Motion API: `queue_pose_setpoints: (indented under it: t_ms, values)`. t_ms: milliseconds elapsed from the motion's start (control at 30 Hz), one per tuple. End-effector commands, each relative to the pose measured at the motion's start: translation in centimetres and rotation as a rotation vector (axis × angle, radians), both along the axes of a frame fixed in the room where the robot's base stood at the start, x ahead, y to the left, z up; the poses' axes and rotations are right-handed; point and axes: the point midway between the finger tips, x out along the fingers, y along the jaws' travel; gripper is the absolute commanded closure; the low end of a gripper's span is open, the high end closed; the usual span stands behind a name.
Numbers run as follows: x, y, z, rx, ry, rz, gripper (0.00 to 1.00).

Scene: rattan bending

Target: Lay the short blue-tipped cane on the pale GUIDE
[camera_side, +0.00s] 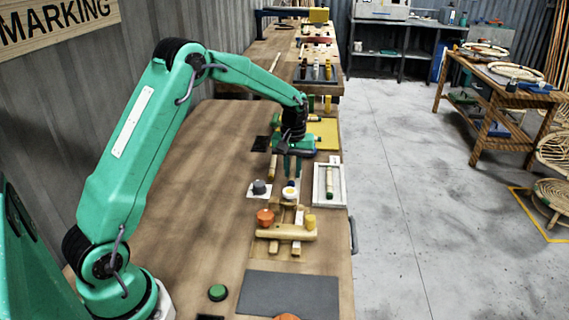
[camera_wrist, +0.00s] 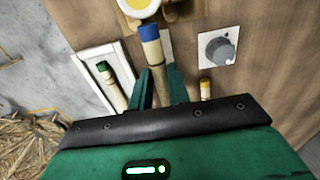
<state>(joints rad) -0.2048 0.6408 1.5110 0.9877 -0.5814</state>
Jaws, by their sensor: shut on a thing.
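My gripper (camera_side: 292,172) points down over the bench and is shut on the blue-tipped cane. In the wrist view the cane's blue end (camera_wrist: 149,33) and tan shaft (camera_wrist: 154,60) rise between the two green fingers (camera_wrist: 161,88). In the side view only its blue tip (camera_side: 291,184) shows clearly; the fingers hide most of the rest. Pale wooden strips (camera_side: 299,217) lie just in front of the gripper, part of a wooden fixture. I cannot tell for sure which piece is the GUIDE, or whether the cane touches anything below.
A white tray (camera_side: 319,199) holding a green-tipped cane (camera_side: 329,180) stands right of the gripper. A grey knob (camera_side: 259,187) is to the left. A white-and-yellow disc (camera_side: 289,194) is close in front. An orange knob (camera_side: 265,217) and yellow peg (camera_side: 310,221) stand nearer.

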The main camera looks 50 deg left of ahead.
Motion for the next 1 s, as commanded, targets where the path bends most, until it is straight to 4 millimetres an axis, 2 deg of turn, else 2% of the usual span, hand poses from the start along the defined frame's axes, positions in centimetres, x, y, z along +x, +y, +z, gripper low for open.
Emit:
queue_pose_setpoints:
  t_ms: [267, 800, 1000]
  values:
    - [0.0, 0.0, -1.3, -0.001, 0.002, 0.0, 1.0]
    - [0.0, 0.0, -5.3, 0.0, 0.001, 0.0, 1.0]
    - [0.0, 0.0, -6.0, 0.0, 0.001, 0.0, 1.0]
